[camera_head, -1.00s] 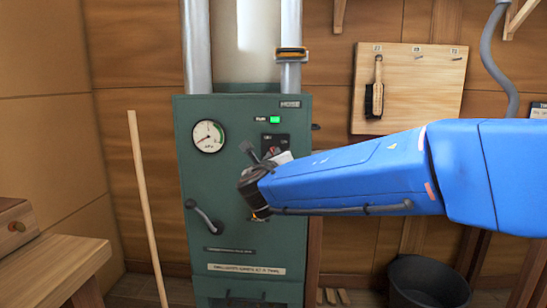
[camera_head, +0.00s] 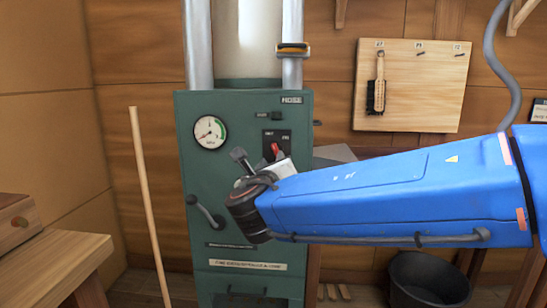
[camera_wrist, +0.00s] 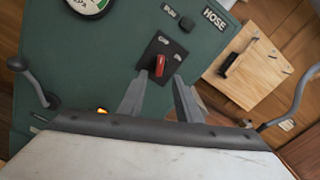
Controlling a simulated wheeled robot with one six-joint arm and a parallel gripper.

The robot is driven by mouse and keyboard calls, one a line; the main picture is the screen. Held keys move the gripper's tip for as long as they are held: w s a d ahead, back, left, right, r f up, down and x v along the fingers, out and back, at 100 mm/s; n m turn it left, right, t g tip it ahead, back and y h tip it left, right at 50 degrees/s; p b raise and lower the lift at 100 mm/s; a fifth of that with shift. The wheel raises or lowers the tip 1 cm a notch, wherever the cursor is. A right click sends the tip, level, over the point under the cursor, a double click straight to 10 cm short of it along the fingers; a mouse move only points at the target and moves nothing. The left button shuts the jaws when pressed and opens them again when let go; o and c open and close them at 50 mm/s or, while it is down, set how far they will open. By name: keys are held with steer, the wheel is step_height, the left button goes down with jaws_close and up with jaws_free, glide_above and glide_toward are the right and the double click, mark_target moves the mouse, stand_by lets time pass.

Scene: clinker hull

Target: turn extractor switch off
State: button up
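The extractor switch is a red handle (camera_head: 275,149) on a black plate (camera_head: 285,136) on the green cabinet's front. The handle leans toward the plate's left label. In the wrist view the red handle (camera_wrist: 160,66) lies in line with the gap between my fingertips, close to them. My gripper (camera_wrist: 163,79) is open, with a clear gap between its two grey fingers and nothing held. In the head view my gripper (camera_head: 262,160) is at the cabinet front, just below and left of the switch. The indicator lamp (camera_head: 275,115) above the switch is dark.
The green cabinet (camera_head: 190,135) carries a round gauge (camera_head: 210,132) and a crank lever (camera_head: 206,211) left of my gripper. A wooden pole (camera_head: 146,200) leans at left. A board with a brush (camera_head: 376,96) hangs at right. A black bucket (camera_head: 430,283) stands on the floor.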

steer(key=s, duration=0.8)
steer(key=shift+a, duration=0.15)
steer(key=s+d+f+m+g+h, duration=0.1)
steer(key=d+f+m+g+h, duration=0.15)
steer(key=d+f+m, duration=0.5)
steer(key=s+d+f+m+g+h, duration=0.1)
steer(key=s+d+f+m+g, duration=0.2)
steer(key=d, duration=0.8)
steer(key=d+f+m+g+h, duration=0.2)
steer(key=d+f+m+g, duration=0.1)
steer(key=d+m, duration=0.55)
steer(key=s+d+f+m+g+y, duration=0.2)
steer(key=s+f+m, duration=0.4)
steer(key=s+m, duration=0.3)
steer(key=s+d+f+m+g+y, duration=0.2)
steer(key=s+d+f+m+y, duration=0.2)
steer(key=s+m, duration=0.5)
step_height(320, 180, down, 3)
steer(key=m, duration=0.3)
steer(key=shift+d+r+m+g, duration=0.2)
steer(key=shift+m+g, duration=0.15)
steer(key=shift+m, duration=0.05)
